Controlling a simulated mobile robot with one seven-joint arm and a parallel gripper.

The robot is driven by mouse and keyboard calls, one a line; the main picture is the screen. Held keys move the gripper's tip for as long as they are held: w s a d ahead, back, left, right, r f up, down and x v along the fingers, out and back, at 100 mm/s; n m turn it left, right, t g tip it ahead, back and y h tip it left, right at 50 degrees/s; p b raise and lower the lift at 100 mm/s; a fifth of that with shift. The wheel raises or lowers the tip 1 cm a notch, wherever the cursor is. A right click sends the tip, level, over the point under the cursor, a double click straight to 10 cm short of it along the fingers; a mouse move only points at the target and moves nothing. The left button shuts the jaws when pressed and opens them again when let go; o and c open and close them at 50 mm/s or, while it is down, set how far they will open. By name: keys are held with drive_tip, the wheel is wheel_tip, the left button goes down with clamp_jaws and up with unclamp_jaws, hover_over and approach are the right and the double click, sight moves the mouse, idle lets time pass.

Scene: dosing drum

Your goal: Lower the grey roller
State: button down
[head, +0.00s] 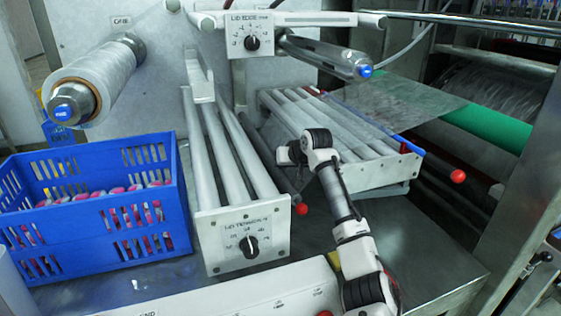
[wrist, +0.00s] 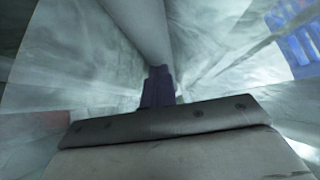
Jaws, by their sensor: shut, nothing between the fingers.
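In the head view a dark grey roller (head: 268,163) slants between the white-framed roller set on the left and the roller bed on the right. A red ball knob (head: 300,209) sits at its near end. My arm reaches up from the lower right, and its end is by the roller bed, just right of the dark roller. The fingers cannot be made out there. In the wrist view my gripper (wrist: 158,78) is shut and empty, its dark fingers together. A pale grey cylinder (wrist: 138,28) runs away just beyond the fingertips; whether they touch it is unclear.
A blue crate (head: 98,258) of packs stands at the left. The tension dial panel (head: 243,240) is left of my arm, the lid edge panel (head: 252,43) above. A second red knob (head: 457,176) is at the right. Bare metal deck (head: 425,255) lies right of my arm.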

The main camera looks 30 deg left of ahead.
drive_tip(key=shift+s+f, duration=0.1)
drive_tip(key=shift+f, duration=0.45)
drive_tip(key=r+p, duration=0.1)
drive_tip(key=r, duration=0.1)
drive_tip(key=r+p, duration=0.3)
drive_tip(key=shift+w+d+r+p, duration=0.2)
drive_tip(key=shift+w+r+p, duration=0.15)
drive_tip(key=shift+w+r, duration=0.05)
drive_tip(key=b+v, duration=0.4)
drive_tip(key=v, duration=0.5)
drive_tip(key=shift+d+b, duration=0.3)
drive_tip(key=shift+d, duration=0.05)
